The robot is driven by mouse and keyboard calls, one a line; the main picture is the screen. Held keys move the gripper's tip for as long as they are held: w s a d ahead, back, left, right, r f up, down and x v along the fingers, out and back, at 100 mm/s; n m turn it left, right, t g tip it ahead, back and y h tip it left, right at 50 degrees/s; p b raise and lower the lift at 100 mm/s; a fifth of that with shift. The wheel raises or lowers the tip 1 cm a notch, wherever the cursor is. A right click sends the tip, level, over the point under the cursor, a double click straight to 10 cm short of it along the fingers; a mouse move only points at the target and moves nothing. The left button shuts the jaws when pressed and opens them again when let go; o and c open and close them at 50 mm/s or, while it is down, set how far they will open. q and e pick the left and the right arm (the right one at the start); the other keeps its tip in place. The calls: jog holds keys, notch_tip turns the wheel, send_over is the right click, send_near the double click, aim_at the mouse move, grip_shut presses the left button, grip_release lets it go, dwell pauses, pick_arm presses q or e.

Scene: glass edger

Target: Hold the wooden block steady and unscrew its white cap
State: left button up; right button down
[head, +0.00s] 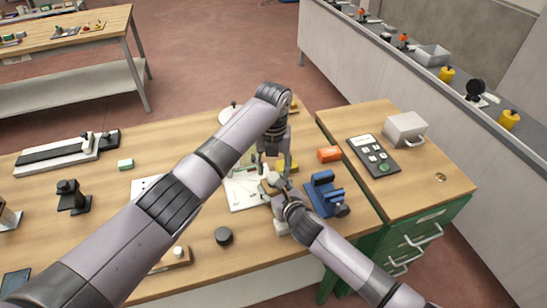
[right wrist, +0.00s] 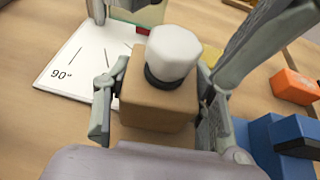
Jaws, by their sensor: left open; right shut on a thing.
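The wooden block (right wrist: 158,102) fills the middle of the right wrist view, upright, with its faceted white cap (right wrist: 173,52) on top above a black collar (right wrist: 168,80). My right gripper (right wrist: 158,112) is shut on the block, one finger on each side. In the head view my right gripper (head: 274,190) comes from the lower right. My left gripper (head: 274,166) is open just above it, pointing down. In the right wrist view its fingers stand on either side of the cap, apart from it. The block is largely hidden by the grippers in the head view.
A white sheet marked 90° (right wrist: 82,62) lies beside the block. A blue vise-like tool (head: 324,194) and an orange block (head: 329,154) are close on the right.

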aim_at(274, 188)
pick_arm(q)
jog(key=shift+f, duration=1.4)
jog(key=shift+c, duration=0.2)
